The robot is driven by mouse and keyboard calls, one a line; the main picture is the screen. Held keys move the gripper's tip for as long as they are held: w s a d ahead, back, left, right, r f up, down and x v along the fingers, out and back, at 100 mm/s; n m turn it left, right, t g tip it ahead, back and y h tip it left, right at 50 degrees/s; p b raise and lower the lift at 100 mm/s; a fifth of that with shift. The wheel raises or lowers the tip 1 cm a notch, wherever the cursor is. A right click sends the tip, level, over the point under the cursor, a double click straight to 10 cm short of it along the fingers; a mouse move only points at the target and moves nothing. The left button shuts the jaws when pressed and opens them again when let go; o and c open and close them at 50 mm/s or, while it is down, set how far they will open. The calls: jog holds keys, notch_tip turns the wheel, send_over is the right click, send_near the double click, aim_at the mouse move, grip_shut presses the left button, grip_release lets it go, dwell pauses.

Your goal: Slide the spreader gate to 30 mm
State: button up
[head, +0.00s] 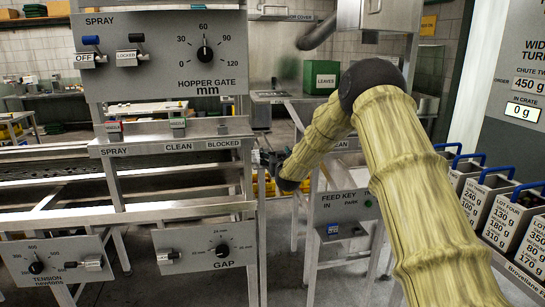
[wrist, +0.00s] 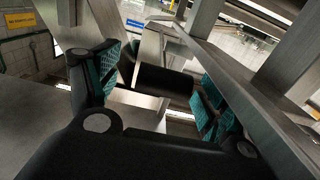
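No part labelled as the spreader gate, and no reading of its position, can be made out. My gripper (head: 270,160) shows small and dark in the head view, at the right end of the labelled rail, partly hidden by the machine frame. In the wrist view my gripper (wrist: 160,88) has its two teal-padded fingers wide apart. A dark, bar-like piece (wrist: 165,82) lies between and beyond them, with pale metal plates around it. Whether this piece belongs to the spreader gate, or touches a pad, I cannot tell.
The hopper gate dial (head: 204,54) points near 60. Below are the gap dial (head: 222,251) and tension dial (head: 37,267). A feed key panel (head: 343,215) stands under my arm. Lot bins (head: 480,200) line the right. In the wrist view a metal beam (wrist: 235,75) runs close beside the right finger.

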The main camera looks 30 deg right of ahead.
jog(key=shift+a, duration=0.15)
jog(key=v, duration=1.2)
jog(key=shift+f, duration=0.1)
dwell(0.5)
jog(key=s+a+f+n+g+y, duration=0.1)
jog(key=s+a+f+g, duration=0.3)
jog(key=s+f, duration=0.6)
jog(key=s+a+f+g+y, duration=0.2)
jog(key=s+a+f, duration=0.35)
jog(key=f, duration=0.95)
jog(key=s+a+f+n+g+y, duration=0.1)
jog(key=s+a+f+g, duration=0.1)
jog(key=s+a+f, duration=0.75)
jog(key=s+a+f+g, duration=0.1)
jog(key=s+f+g, duration=0.2)
jog(key=s, duration=0.9)
jog(key=s+a+f+g+b, duration=0.1)
jog(key=s+a+f+g, duration=0.1)
jog(key=s+f, duration=0.5)
jog(key=s+a+f+g+y, duration=0.1)
jog(key=s+f+g, duration=0.3)
jog(key=s, duration=1.3)
jog(key=shift+a+f+n+b, duration=0.35)
jog(key=shift+a+f, duration=0.2)
jog(key=shift+f, duration=0.35)
